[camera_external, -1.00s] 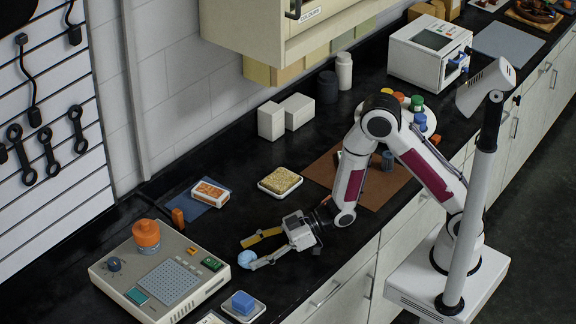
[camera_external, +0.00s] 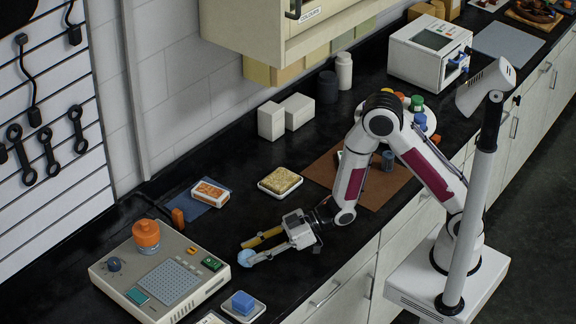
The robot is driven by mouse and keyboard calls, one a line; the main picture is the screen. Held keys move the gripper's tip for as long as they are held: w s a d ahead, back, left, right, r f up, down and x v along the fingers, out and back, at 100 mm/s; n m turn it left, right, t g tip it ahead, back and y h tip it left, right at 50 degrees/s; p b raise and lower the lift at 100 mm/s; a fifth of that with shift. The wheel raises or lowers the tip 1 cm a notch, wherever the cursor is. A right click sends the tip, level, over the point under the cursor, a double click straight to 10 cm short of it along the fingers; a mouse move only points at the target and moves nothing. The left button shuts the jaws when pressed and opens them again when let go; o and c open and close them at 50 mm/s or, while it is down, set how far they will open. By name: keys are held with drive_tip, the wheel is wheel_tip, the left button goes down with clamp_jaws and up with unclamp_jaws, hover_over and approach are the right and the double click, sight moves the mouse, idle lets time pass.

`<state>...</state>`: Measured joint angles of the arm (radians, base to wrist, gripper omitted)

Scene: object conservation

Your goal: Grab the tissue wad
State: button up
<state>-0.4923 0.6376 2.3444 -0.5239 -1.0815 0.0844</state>
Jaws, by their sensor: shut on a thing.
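A small light-blue crumpled wad (camera_external: 245,258), which looks like the tissue wad, is at the tips of my gripper (camera_external: 247,251) on the black bench. The gripper reaches left, low over the bench, with one yellowish finger on the far side and one pale finger on the near side. The fingers are closed in on the wad and partly cover it. I cannot tell whether the wad touches the bench.
A grey device (camera_external: 150,290) with an orange-topped jar stands close on the left. A white dish (camera_external: 257,311) with a blue block lies in front. A tray with a yellow sponge (camera_external: 280,180) and an orange-and-white box (camera_external: 210,192) lie behind. Bare bench lies between.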

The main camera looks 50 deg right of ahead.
drive_tip(key=shift+r, duration=4.75)
